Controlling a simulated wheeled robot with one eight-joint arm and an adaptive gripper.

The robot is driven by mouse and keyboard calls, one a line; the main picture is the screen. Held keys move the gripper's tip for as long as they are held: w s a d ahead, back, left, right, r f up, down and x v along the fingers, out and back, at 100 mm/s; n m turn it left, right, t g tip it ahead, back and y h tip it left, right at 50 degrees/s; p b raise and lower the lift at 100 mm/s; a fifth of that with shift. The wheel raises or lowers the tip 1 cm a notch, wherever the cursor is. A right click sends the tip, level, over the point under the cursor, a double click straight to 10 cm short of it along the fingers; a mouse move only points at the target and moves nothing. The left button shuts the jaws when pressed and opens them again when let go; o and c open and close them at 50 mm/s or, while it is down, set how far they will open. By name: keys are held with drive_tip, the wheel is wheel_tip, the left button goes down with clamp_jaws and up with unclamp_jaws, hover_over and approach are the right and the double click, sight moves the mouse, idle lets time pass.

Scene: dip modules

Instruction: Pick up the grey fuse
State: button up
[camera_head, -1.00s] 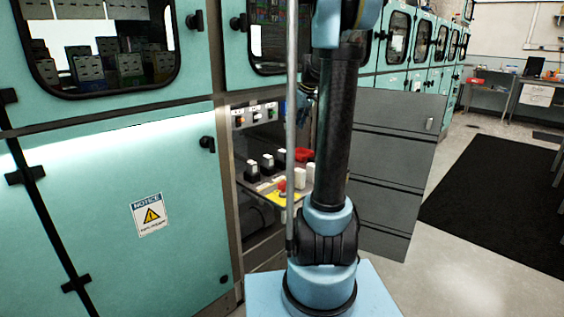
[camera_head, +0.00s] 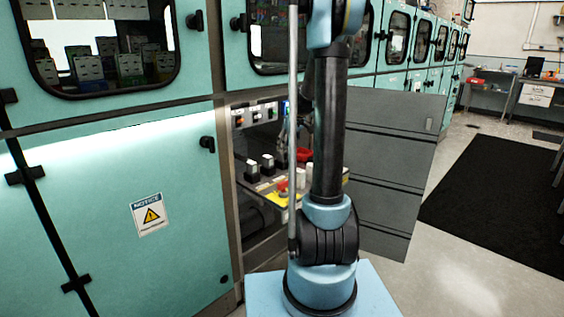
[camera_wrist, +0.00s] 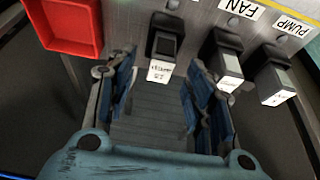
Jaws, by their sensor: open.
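In the wrist view, a dark grey fuse block (camera_wrist: 166,46) with a white label on its front sits in the leftmost black holder. I take it as the grey fuse. My gripper (camera_wrist: 160,78) is open, with its blue-padded fingers on either side of a gap just in front of that block. Nothing is between the fingers, and I cannot tell how far the tips are from the fuse. In the head view, my arm hides most of the gripper and part of the fuse row.
Two lighter-topped fuses (camera_wrist: 229,66) (camera_wrist: 275,85) stand close to the right, near the FAN and PUMP labels. A red tray (camera_wrist: 66,22) lies at the left. In the head view, the open grey door (camera_head: 385,170) and teal cabinet (camera_head: 110,210) flank the shelf.

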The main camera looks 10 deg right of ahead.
sight(282, 159)
drive_tip(key=shift+x, duration=2.6)
drive_tip(key=shift+w+a, duration=0.1)
drive_tip(key=shift+a, duration=0.05)
drive_tip(key=shift+r, duration=0.1)
clamp_jaws()
